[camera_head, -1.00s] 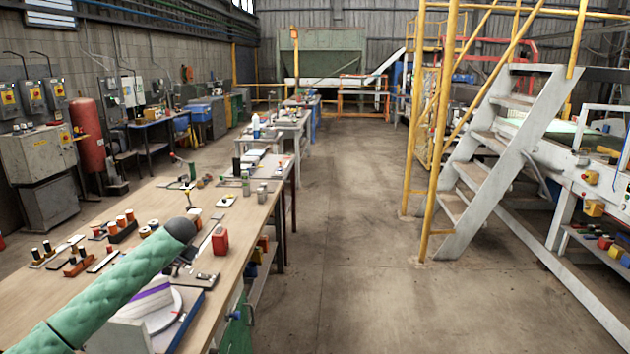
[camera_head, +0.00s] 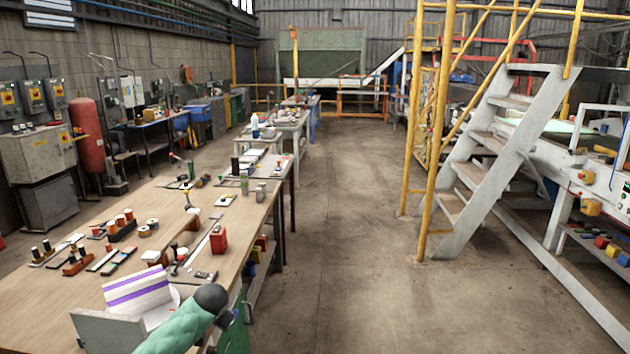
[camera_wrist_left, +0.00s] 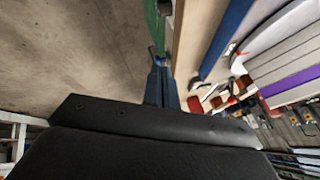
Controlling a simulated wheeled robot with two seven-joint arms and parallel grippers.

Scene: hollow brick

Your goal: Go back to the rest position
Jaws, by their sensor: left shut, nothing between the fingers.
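My left arm shows in the head view as a green padded sleeve (camera_head: 180,328) with a dark rounded end, low in the picture by the near right edge of the workbench (camera_head: 50,300). Its gripper cannot be made out there. In the left wrist view my left gripper (camera_wrist_left: 158,65) has its fingers together, with nothing between them. Beyond the fingers are the bare floor and the bench edge. My right arm and gripper are not in view.
A white piece with purple stripes (camera_head: 138,290) and a grey box-like object (camera_head: 108,332) are on the bench beside my left arm. A red container (camera_head: 218,240) stands farther along. The concrete floor (camera_head: 340,270) is clear up to the yellow-railed stairs (camera_head: 480,190).

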